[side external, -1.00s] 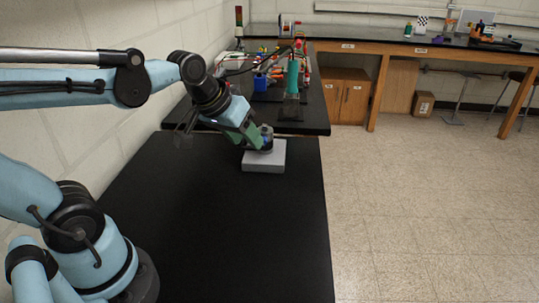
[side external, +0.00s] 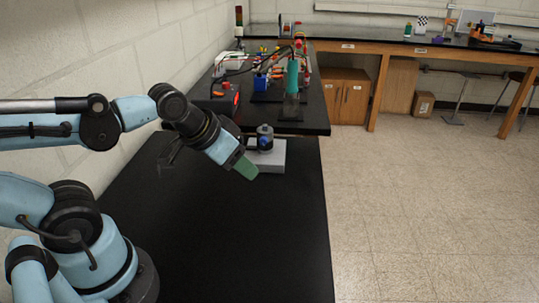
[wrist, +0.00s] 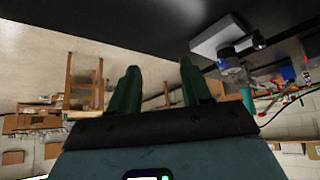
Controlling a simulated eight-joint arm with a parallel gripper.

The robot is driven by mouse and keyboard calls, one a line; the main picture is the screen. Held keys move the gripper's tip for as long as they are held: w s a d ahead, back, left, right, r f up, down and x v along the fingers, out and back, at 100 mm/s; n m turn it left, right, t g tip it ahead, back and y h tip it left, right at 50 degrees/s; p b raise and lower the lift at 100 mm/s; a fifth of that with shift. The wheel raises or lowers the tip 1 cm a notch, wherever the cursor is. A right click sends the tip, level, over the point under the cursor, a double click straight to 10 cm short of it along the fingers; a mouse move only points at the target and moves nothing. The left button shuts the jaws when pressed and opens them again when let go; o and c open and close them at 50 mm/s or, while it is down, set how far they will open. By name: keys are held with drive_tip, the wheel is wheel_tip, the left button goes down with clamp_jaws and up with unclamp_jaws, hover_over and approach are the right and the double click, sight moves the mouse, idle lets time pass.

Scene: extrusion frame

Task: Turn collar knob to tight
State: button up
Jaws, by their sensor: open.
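A dark collar with a blue knob (side external: 264,143) stands on a pale grey block (side external: 275,160) near the far end of the black table. In the wrist view the blue part (wrist: 229,53) and the block (wrist: 214,38) show at the upper right, upside down. My gripper (side external: 247,171) is on the near left side of the block, apart from the knob. In the wrist view its two green fingers (wrist: 158,75) are spread with nothing between them. I cannot tell the knob's setting at this size.
The black table (side external: 220,240) is clear in front of the block. Behind it, a second bench holds cables, coloured parts and a green cylinder (side external: 292,76). A white block wall runs along the left. The floor (side external: 430,210) is open on the right.

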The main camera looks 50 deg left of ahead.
drive_tip(key=n+t+y, duration=0.2)
drive_tip(key=n+y, duration=0.6)
drive_tip(key=y, duration=0.2)
approach(263, 141)
drive_tip(key=x, duration=0.8)
clamp_jaws()
